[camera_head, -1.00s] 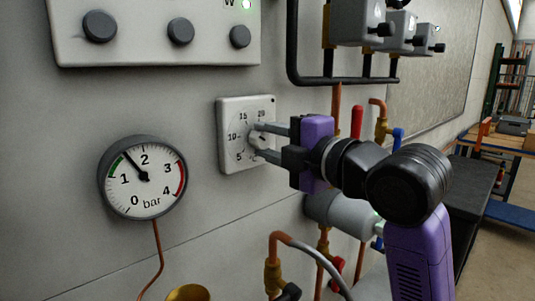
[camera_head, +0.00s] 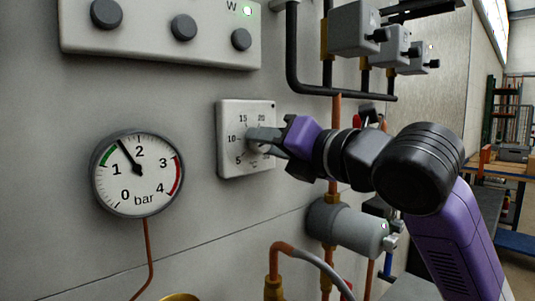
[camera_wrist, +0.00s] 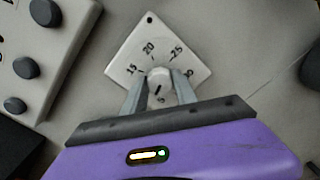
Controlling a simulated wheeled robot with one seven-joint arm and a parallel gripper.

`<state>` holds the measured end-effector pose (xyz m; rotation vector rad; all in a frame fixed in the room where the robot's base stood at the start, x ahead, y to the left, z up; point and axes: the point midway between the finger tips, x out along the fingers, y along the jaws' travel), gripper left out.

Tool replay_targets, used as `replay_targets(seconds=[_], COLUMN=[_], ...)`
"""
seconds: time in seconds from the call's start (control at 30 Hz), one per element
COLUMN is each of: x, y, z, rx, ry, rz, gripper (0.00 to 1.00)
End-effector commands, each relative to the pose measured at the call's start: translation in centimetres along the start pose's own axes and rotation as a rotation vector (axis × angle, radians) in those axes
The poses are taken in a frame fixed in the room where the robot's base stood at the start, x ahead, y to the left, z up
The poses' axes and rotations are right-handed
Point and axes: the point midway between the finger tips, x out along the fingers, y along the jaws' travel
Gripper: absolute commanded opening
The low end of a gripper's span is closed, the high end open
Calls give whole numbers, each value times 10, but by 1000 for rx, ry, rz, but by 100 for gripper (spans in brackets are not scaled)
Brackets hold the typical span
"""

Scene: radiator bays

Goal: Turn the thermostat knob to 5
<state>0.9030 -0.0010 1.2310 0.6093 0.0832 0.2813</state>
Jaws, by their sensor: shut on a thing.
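The thermostat is a white square plate (camera_head: 228,167) with a ring of black numbers, fixed to the grey wall in the head view. Its plate (camera_wrist: 121,65) looks tilted like a diamond in the wrist view. The round white knob (camera_wrist: 159,76) sits at its centre with a dark mark on its lower side. The mark points down, roughly toward the 5; exact alignment is unclear. My gripper (camera_wrist: 159,88) is shut on the knob, one finger on each side. In the head view my gripper (camera_head: 255,142) covers most of the knob and the right-hand numbers.
A pressure gauge (camera_head: 138,174) hangs left of the thermostat. A control box (camera_head: 160,49) with dark knobs is above. Pipes and grey valve boxes (camera_head: 353,27) stand at upper right, and a grey cylinder (camera_head: 345,226) is below right.

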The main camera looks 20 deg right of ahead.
Motion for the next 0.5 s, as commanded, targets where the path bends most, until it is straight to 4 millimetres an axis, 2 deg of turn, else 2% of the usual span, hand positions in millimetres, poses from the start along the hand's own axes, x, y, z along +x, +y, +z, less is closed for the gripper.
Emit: replay_targets(seconds=[0.2, 0.5], x=[0, 0], y=[-3, -2], z=[-4, -4], rx=[-191, -378], ry=[2, 1], rz=[-1, 3], gripper=[0, 0])
